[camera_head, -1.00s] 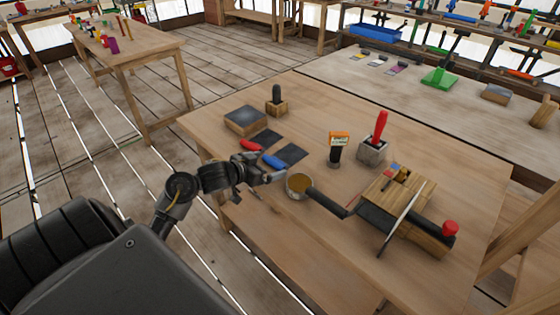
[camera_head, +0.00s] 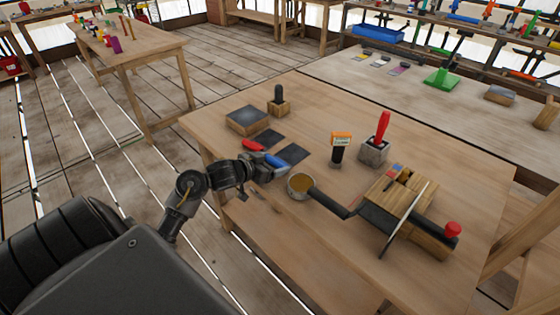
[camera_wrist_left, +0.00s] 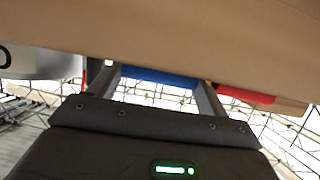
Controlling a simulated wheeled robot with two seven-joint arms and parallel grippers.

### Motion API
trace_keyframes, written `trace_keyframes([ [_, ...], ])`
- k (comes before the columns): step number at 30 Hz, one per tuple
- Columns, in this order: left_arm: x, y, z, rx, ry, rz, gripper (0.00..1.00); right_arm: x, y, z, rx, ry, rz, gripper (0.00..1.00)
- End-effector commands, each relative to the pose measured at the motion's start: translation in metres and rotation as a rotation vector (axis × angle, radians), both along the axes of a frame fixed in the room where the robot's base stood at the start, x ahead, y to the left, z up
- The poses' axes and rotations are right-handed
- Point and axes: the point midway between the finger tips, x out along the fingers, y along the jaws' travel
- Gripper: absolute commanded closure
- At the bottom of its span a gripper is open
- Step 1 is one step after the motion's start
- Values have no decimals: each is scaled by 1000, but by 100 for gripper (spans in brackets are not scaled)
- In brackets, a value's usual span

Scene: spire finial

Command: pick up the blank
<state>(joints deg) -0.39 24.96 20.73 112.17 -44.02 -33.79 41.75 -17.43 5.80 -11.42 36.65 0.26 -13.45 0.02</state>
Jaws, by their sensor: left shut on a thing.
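A blue piece (camera_head: 275,160), which I take to be the blank, lies at the table's near left edge. My left gripper (camera_head: 271,168) is at it, low over the edge. In the left wrist view the blue blank (camera_wrist_left: 158,76) lies across between the two fingers of my left gripper (camera_wrist_left: 157,82), which are shut on it. The fingers hide part of it. I cannot tell whether it still touches the table. My right gripper is not in view.
A red piece (camera_head: 252,145) lies just beyond the blue one, beside dark flat plates (camera_head: 293,153). A wooden block fixture (camera_head: 425,240) is further right.

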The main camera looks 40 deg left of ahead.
Motion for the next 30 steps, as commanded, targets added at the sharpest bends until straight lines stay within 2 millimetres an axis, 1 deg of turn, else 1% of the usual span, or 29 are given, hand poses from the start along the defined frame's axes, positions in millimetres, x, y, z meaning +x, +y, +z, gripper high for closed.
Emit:
trace_keyframes([
  [5, 0, 0, 4, 2, -2, -1, 55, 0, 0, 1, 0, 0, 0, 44],
  [8, 0, 0, 11, 3, -3, -2, 55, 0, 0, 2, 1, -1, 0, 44],
  [10, 0, 0, 19, 4, -5, -2, 55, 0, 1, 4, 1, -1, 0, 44],
  [13, 1, 1, 37, 6, -7, -2, 55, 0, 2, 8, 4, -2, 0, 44],
  [14, -4, -3, 42, 5, -4, -2, 55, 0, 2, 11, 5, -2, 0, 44],
  [17, -19, -14, 65, 8, -5, -3, 55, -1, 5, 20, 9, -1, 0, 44],
  [21, -42, -31, 100, 7, -4, -4, 55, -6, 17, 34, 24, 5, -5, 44],
  [23, -56, -42, 103, 4, -2, -5, 55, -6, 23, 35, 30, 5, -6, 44],
  [25, -69, -53, 110, 3, -1, -5, 55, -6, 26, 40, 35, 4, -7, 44],
  [30, -95, -72, 123, 2, -1, -3, 55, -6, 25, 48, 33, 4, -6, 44],
])
